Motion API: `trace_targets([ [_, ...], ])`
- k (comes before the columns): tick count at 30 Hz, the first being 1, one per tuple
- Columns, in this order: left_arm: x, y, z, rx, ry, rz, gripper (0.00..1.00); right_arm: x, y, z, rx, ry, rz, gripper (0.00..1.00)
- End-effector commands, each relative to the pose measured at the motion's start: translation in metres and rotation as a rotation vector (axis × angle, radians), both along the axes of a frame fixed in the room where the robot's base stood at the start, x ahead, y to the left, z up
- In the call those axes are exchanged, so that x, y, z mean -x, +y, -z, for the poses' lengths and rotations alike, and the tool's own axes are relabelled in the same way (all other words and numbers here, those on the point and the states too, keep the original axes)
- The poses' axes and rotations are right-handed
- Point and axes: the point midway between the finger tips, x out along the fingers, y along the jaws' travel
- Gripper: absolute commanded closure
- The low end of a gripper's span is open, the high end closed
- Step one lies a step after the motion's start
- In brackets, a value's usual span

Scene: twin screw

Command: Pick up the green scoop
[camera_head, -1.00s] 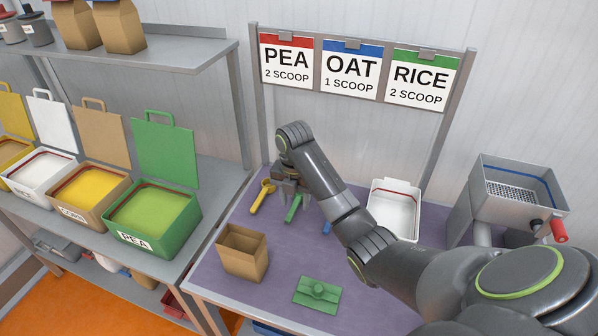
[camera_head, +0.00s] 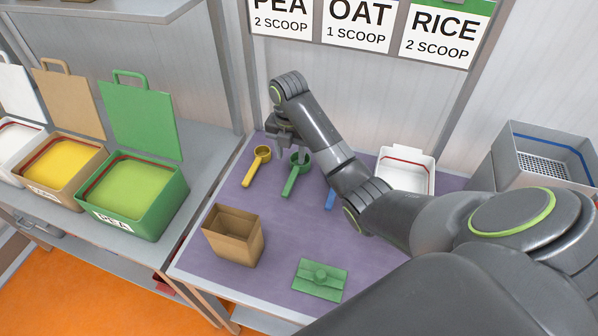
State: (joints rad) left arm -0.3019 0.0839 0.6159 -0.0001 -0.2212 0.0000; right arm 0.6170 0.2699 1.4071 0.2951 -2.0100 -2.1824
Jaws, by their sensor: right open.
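The green scoop (camera_head: 290,184) lies on the purple table top, its round cup at the back and its handle toward the front. My right gripper (camera_head: 288,143) is open above and just behind the scoop's cup, with nothing seen between its fingers. Part of the gripper overlaps the cup's rim in the picture, so I cannot tell whether they touch. My left gripper is out of view.
A yellow scoop (camera_head: 256,166) lies to the left, and a blue scoop (camera_head: 330,199) is partly hidden by my right arm. A brown open box (camera_head: 235,248) and a green lidded piece (camera_head: 320,289) stand in front. A white bin (camera_head: 406,178) stands behind right.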

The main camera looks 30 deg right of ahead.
Motion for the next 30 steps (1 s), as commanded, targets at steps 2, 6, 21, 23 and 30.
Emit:
trace_targets([
  [2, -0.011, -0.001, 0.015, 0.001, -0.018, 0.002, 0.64, 0.000, 0.000, 0.015, 0.000, 0.000, 0.000, 0.56],
  [6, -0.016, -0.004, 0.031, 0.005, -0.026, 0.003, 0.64, 0.000, 0.000, 0.031, 0.000, 0.000, 0.000, 0.56],
  [21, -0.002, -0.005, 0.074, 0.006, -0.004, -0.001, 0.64, 0.000, 0.000, 0.074, 0.000, 0.000, 0.000, 0.56],
  [23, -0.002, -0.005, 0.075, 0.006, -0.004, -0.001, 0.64, -0.001, -0.001, 0.079, 0.000, 0.001, 0.001, 0.56],
  [30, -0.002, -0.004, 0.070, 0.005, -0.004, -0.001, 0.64, -0.004, -0.002, 0.111, -0.001, 0.003, 0.000, 0.56],
])
